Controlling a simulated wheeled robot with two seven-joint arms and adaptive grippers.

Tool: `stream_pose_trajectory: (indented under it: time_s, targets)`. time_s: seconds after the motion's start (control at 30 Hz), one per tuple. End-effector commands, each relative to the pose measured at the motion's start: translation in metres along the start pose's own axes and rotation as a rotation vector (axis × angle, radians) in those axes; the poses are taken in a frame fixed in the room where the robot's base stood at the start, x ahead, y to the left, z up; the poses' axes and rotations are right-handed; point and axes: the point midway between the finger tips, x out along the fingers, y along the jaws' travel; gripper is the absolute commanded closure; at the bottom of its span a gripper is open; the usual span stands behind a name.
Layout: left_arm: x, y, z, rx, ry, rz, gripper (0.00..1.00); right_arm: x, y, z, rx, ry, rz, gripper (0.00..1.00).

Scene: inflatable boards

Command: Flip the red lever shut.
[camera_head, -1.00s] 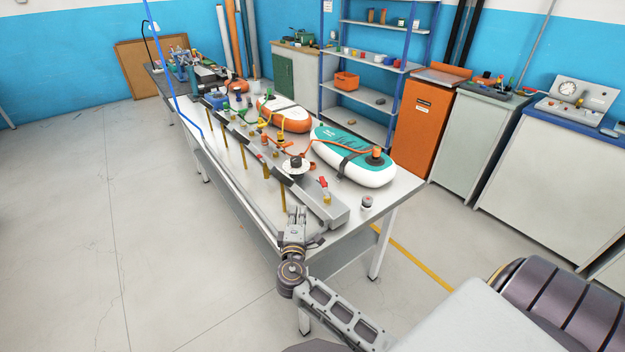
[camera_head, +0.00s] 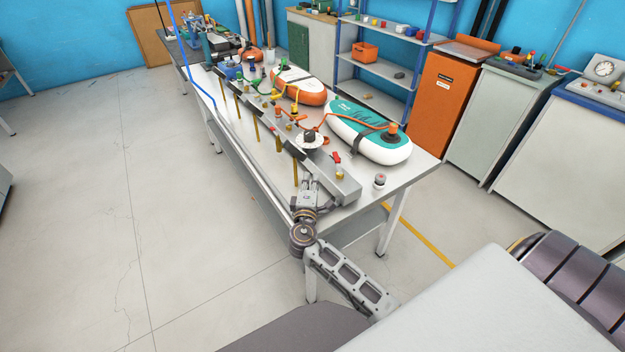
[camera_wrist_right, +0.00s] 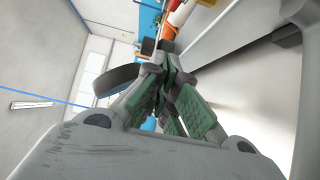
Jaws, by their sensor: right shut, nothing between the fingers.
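The small red lever (camera_head: 337,157) stands up on a brass fitting (camera_head: 339,173) near the front end of the long grey manifold (camera_head: 345,187) on the table. It is too small to read its exact angle. My right gripper (camera_head: 311,184) is shut and empty at the table's near edge, left of and in front of the lever, apart from it. In the right wrist view the green-padded fingers (camera_wrist_right: 165,70) are closed together, with red and orange parts beyond them that I cannot identify surely. My left gripper is not in view.
A teal-and-white board (camera_head: 368,130) and an orange-and-white board (camera_head: 299,86) lie behind. Brass rods hang along the front edge.

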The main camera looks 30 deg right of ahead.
Motion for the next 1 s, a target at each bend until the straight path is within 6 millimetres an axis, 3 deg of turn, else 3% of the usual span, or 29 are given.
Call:
stream_pose_trajectory:
  time_s: [0.2, 0.6, 0.87, 1.0]
  targets:
    - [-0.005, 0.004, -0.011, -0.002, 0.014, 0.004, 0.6, 0.024, 0.002, 0.0, -0.001, -0.001, 0.001, 1.0]
    - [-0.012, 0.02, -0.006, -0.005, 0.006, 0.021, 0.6, 0.066, 0.001, 0.0, 0.0, 0.0, 0.0, 1.0]
    - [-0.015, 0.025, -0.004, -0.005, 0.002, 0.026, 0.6, 0.086, 0.002, 0.0, 0.001, -0.001, 0.001, 1.0]
    - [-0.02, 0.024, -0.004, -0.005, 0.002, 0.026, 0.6, 0.088, 0.001, 0.014, -0.003, -0.001, 0.0, 1.0]
